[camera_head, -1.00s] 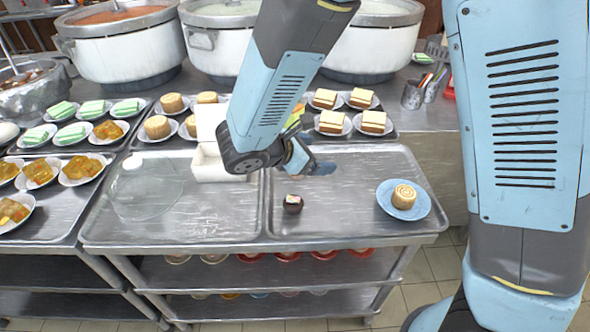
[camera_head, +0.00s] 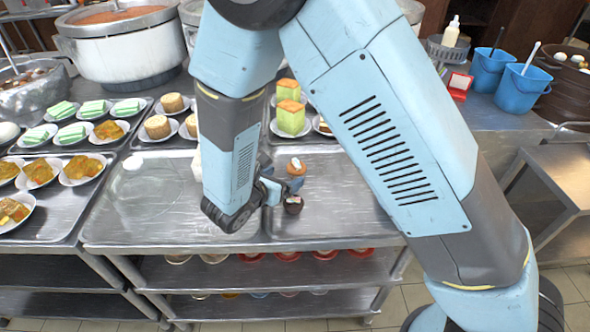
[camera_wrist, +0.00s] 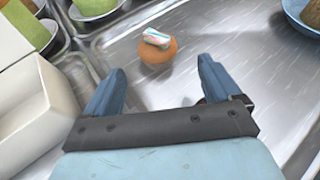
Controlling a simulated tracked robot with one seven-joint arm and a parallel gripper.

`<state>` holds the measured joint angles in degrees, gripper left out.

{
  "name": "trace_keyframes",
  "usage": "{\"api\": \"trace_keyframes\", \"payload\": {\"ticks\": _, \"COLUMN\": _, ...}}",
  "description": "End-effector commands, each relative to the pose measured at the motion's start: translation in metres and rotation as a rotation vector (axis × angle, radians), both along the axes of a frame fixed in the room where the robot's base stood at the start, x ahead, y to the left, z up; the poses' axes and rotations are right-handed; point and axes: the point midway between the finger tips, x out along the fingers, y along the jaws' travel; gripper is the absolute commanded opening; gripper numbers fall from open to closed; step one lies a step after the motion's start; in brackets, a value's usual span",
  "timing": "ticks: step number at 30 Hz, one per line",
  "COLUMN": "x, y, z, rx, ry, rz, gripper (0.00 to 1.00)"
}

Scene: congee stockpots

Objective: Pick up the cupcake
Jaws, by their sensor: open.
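A small round orange-brown item with a pale striped topping, looking like a cupcake (camera_wrist: 157,50), sits on the metal tray; it also shows in the head view (camera_head: 297,168). In the wrist view it is just beyond and between the fingertips of my gripper (camera_wrist: 158,76), which is open with nothing between its fingers. In the head view my gripper (camera_head: 276,188) is low over the tray, partly hidden by my arm.
A white box (camera_wrist: 35,100) stands left of the gripper, with green-sided cakes (camera_head: 290,120) on plates behind. A blue plate (camera_wrist: 302,14) with a brown cake is at the wrist view's upper right. A clear round cover (camera_head: 145,190) lies on the left tray. Large pots stand behind.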

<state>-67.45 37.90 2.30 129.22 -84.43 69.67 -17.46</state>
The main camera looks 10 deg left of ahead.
Motion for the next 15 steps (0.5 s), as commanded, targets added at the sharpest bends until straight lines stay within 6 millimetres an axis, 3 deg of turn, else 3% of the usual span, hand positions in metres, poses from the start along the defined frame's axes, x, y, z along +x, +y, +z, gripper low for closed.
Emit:
{"api": "trace_keyframes", "payload": {"ticks": 10, "x": 0.018, "y": -0.007, "z": -0.007, "rx": 0.000, "ry": 0.000, "rz": -0.001, "gripper": 0.90}}
{"api": "trace_keyframes", "payload": {"ticks": 15, "x": 0.037, "y": -0.011, "z": -0.012, "rx": -0.001, "ry": -0.001, "rz": -0.002, "gripper": 0.90}}
